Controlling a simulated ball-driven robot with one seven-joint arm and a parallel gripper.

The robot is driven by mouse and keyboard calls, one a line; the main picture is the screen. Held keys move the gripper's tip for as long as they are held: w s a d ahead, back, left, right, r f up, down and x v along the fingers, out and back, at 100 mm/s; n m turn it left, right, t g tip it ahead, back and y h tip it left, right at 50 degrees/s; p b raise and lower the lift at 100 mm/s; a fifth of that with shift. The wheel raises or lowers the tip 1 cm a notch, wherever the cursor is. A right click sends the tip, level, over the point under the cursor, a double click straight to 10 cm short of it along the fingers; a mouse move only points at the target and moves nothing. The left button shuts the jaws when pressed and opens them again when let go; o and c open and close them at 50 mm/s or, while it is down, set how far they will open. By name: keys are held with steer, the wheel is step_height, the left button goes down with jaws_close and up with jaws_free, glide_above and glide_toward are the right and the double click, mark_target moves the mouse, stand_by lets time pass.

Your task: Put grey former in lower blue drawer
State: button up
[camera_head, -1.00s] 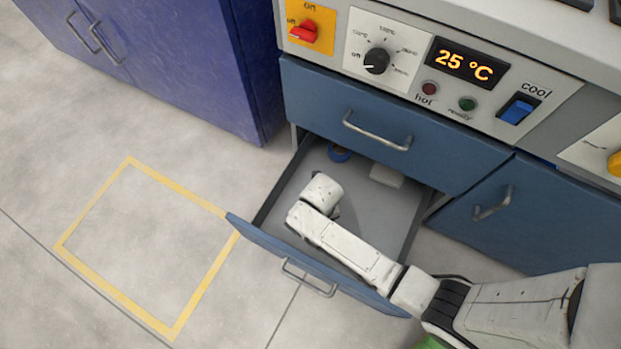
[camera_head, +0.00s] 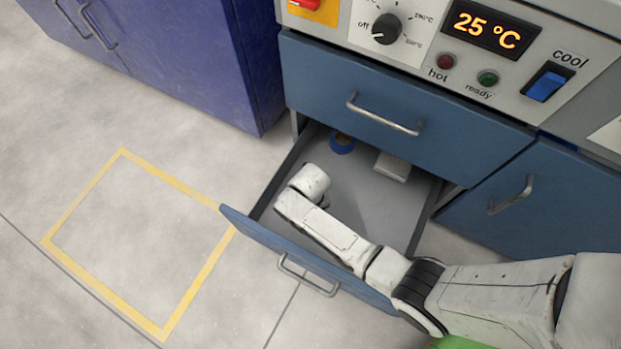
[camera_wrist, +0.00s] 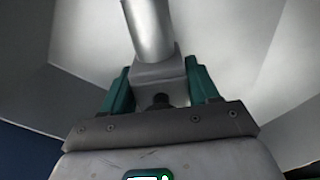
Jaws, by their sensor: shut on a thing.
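The lower blue drawer (camera_head: 380,215) is pulled open below a closed upper blue drawer. My arm reaches over its front panel and into it, and hides my gripper in the head view. In the wrist view my gripper (camera_wrist: 158,88) has its two green fingers shut on the grey former (camera_wrist: 148,30), a smooth grey metal piece with a rounded bar and a block-like base between the fingers. The grey drawer interior surrounds it there. I cannot tell whether the former touches the drawer floor.
Inside the drawer at the back lie a blue ring (camera_head: 342,143) and a pale block (camera_head: 393,167). The closed upper drawer (camera_head: 400,110) overhangs the back. A blue cabinet (camera_head: 190,60) stands at left. The floor inside the yellow outline (camera_head: 140,240) is clear.

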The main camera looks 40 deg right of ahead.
steer(key=shift+f, duration=0.1)
steer(key=o, duration=1.5)
steer(key=shift+c, duration=0.2)
step_height(320, 180, up, 12)
steer(key=p, duration=0.6)
steer(key=shift+p, duration=0.35)
